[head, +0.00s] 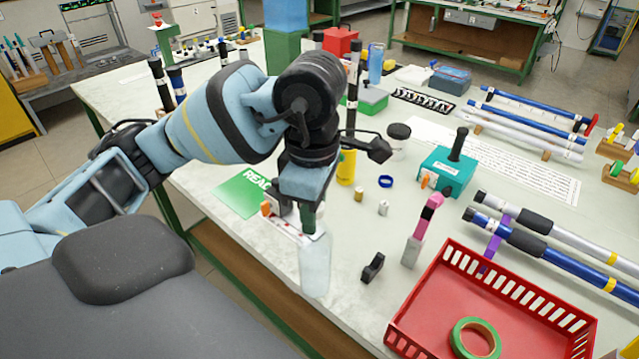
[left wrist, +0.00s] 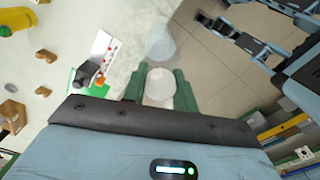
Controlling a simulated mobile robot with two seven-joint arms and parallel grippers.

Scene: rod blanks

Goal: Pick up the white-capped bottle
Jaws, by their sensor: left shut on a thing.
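The white-capped bottle (head: 315,265) is clear and pale, and hangs or stands upright near the table's front edge. My left gripper (head: 311,222) is above it, with its green fingers shut around its top. In the left wrist view the round white cap (left wrist: 160,86) sits between the two green fingers of my left gripper (left wrist: 160,90). The clear bottle body (left wrist: 160,42) shows beyond the cap. I cannot tell whether the bottle's base touches the table. My right gripper is in neither view.
A red basket (head: 440,290) with a green tape roll (head: 475,339) stands at the front right. A small black piece (head: 373,267) and a pink-and-grey tool (head: 421,231) lie right of the bottle. A green card (head: 240,192) lies left of it. Blue and white rods (head: 545,255) lie far right.

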